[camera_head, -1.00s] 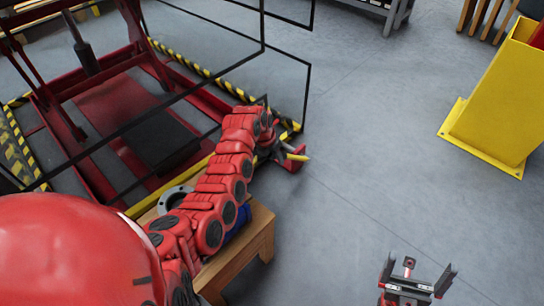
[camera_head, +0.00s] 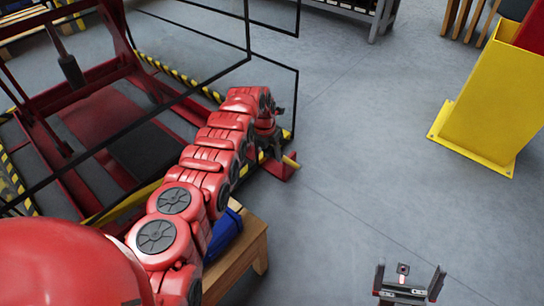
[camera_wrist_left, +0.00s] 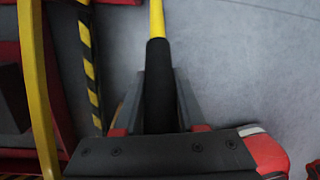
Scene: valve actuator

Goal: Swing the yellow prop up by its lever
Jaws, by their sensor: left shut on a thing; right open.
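The lever is a yellow bar with a black grip (camera_wrist_left: 158,85), seen in the left wrist view. My left gripper (camera_wrist_left: 158,105) is shut on this grip, with a finger on each side of it. In the head view my left gripper (camera_head: 274,140) is at the frame's near right corner, mostly hidden by my arm. A short yellow end (camera_head: 291,161) shows just beside it. A yellow bar (camera_head: 130,203) runs low along the frame's near side; I cannot tell whether it is the prop. My right gripper (camera_head: 408,283) is open and empty above the floor.
A red lift frame (camera_head: 75,80) with black rails and striped edging (camera_head: 180,73) fills the left. A wooden bench (camera_head: 240,262) with a blue object (camera_head: 226,235) stands under my left arm. A yellow post (camera_head: 490,110) stands at right. The middle floor is clear.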

